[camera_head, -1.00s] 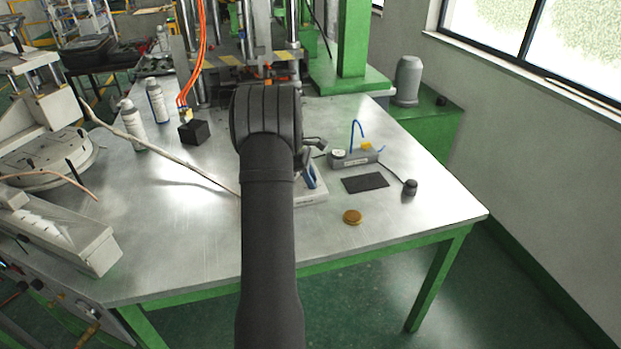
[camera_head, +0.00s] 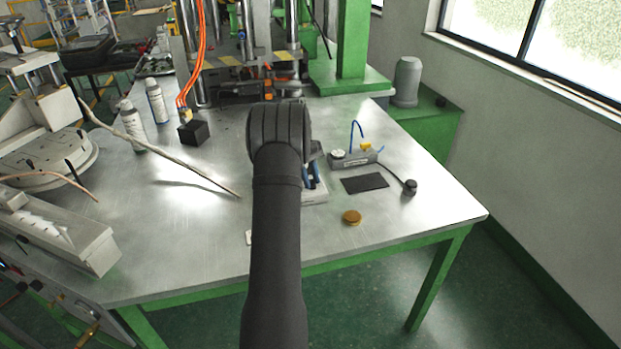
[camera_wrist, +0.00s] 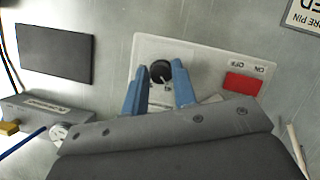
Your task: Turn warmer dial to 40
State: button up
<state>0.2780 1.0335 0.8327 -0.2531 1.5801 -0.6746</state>
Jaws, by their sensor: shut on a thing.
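A white control unit (camera_wrist: 206,57) with a black dial (camera_wrist: 160,70) and a red ON/OFF switch (camera_wrist: 242,84) lies below my gripper in the wrist view. My gripper (camera_wrist: 160,76) has its two blue fingers on either side of the dial, shut on it. A white mark shows on the dial's lower edge; its setting is too small to read. In the head view, the unit (camera_head: 316,196) is partly hidden behind my arm, and the dial cannot be seen. The blue fingers show just right of my wrist.
A grey box (camera_head: 362,159) with a white knob and blue tube stands right of my gripper. A dark pad (camera_head: 364,183), a brown disc (camera_head: 352,217) and a small black piece (camera_head: 410,187) lie nearby. A long stick (camera_head: 160,157) lies left. The table's front right is clear.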

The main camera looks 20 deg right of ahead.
jog(key=shift+w+m+y, duration=0.1)
jog(key=shift+m+y, duration=0.6)
jog(key=shift+m, duration=0.9)
jog(key=o, duration=1)
jog(key=shift+r, duration=0.1)
jog(key=v, duration=0.7)
jog(key=shift+w+r, duration=0.15)
